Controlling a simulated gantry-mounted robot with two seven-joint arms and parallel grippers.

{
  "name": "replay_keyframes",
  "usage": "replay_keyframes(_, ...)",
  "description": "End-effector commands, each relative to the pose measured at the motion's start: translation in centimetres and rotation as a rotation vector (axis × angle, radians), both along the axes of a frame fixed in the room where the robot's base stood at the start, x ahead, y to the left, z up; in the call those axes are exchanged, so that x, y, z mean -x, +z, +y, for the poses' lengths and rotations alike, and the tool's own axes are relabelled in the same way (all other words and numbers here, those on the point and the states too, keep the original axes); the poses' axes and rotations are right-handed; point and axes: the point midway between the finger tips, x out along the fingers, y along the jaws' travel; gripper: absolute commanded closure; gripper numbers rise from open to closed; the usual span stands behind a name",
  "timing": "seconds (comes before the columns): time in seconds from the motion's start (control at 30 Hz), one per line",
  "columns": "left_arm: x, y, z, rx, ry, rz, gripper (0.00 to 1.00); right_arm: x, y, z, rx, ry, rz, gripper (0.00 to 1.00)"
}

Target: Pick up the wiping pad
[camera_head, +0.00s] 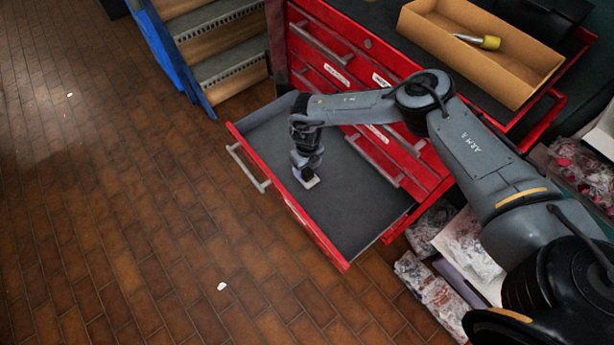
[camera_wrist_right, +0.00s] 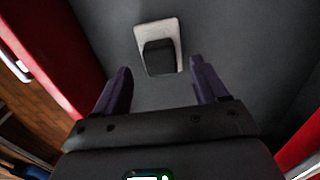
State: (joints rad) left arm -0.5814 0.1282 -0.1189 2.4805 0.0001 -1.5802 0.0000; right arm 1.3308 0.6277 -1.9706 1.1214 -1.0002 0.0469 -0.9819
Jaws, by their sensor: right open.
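The wiping pad (camera_wrist_right: 158,45), a pale flat plate with a dark block-shaped grip on top, lies on the grey floor of the open red drawer. In the head view a pale edge of the pad (camera_head: 312,183) shows below my right gripper (camera_head: 305,173), which hides most of it. In the right wrist view my right gripper (camera_wrist_right: 160,88) is open, its two dark purple fingers apart. The pad's dark grip lies ahead of the fingertips, roughly centred between them, with nothing held. My left gripper is not in view.
The open drawer (camera_head: 370,215) has red walls and a bar handle (camera_head: 247,168) at its front. The rest of its floor looks empty. A cardboard tray (camera_head: 480,65) with a yellow-handled tool (camera_head: 478,41) stands on the cabinet top. Blue-sided steps (camera_head: 225,55) stand at the back left.

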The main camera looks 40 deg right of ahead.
Motion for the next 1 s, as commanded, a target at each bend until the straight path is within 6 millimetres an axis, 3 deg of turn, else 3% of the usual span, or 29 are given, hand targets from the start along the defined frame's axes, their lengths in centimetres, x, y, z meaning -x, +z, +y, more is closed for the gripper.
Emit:
replay_keyframes(0.03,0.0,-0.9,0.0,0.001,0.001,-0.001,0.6,0.0,-1.2,0.0,0.001,0.001,0.0,0.28)
replay_keyframes(0.23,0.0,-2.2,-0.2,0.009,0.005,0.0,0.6,-0.2,-3.6,-0.1,0.0,0.0,0.0,0.28)
replay_keyframes(0.57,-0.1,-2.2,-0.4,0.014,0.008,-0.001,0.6,-0.2,-3.9,-0.2,0.0,0.0,0.0,0.29)
replay_keyframes(0.9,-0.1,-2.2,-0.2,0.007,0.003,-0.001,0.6,-0.2,-3.9,-0.2,0.0,0.0,0.0,0.81)
replay_keyframes(1.0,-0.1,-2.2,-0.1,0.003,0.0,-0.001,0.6,-0.2,-3.9,-0.2,0.0,0.0,0.0,0.83)
